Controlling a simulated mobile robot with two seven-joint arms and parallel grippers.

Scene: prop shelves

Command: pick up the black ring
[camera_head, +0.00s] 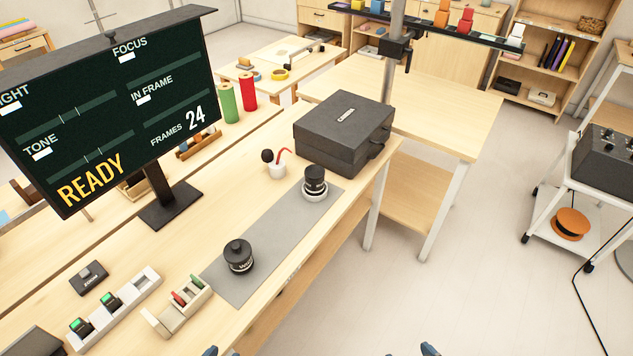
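No separate black ring can be clearly told in the head view. A black lens-like cylinder (238,257) with white lettering and a ringed body stands upright on the near part of a grey mat (266,253). A second black cylinder (315,177) stands at the mat's far end on a white round base (315,194). Only small blue-grey tips of my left gripper (210,351) and my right gripper (430,349) show at the bottom edge, apart from both cylinders. Whether they are open or shut is hidden.
A black case (343,132) stands behind the mat. A white cup (277,170) with tools is beside it. A rack with red and green pieces (177,306) and a white tray (114,311) lie at left. A monitor (108,100) stands at back left. The mat's middle is clear.

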